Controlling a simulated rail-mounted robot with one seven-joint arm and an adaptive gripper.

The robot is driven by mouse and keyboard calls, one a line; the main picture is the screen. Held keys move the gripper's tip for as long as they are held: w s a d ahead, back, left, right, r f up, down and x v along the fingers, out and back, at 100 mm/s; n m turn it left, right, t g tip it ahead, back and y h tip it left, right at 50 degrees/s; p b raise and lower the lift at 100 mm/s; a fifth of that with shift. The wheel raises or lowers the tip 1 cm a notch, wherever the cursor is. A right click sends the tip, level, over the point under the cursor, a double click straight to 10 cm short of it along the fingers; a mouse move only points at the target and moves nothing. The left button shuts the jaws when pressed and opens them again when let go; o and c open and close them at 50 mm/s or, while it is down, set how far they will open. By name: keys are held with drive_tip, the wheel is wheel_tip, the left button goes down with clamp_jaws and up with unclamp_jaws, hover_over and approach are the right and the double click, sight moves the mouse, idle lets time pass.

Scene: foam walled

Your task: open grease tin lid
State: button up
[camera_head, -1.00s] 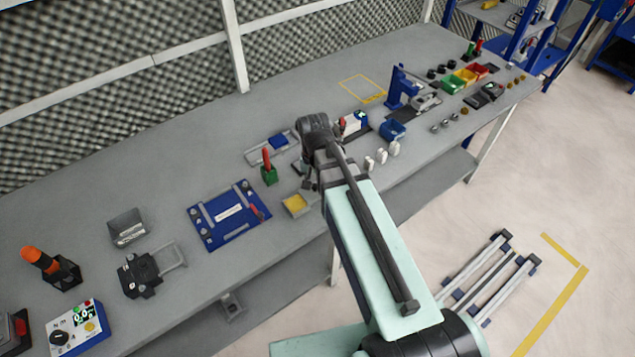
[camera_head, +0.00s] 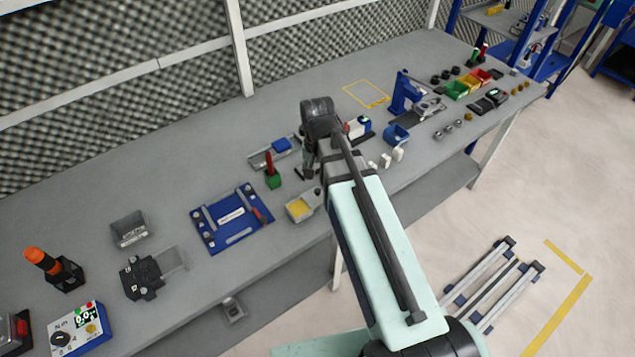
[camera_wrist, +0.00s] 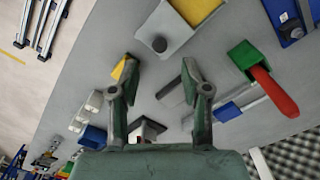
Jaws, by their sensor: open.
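The grease tin (camera_head: 297,210) is a small grey box with yellow showing inside, near the bench's front edge. Its grey lid (camera_head: 315,197) projects from the tin's right side and leaves the yellow uncovered. In the wrist view the tin (camera_wrist: 217,15) is at the top, and the lid (camera_wrist: 165,25) with its dark round knob (camera_wrist: 159,44) points toward my fingers. My gripper (camera_wrist: 158,65) is open and empty; the knob appears between and just beyond the fingertips, apart from them. In the head view my gripper (camera_head: 308,170) is just behind the tin, partly hidden by my arm.
A green block with a red handle (camera_head: 272,172) stands behind the tin. A blue fixture board (camera_head: 232,218) lies to its left. White pieces (camera_head: 397,155) and a blue bin (camera_head: 397,135) are to the right. Bare bench lies behind the board.

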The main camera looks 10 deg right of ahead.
sight(318, 190)
drive_tip(key=shift+r, duration=2.9)
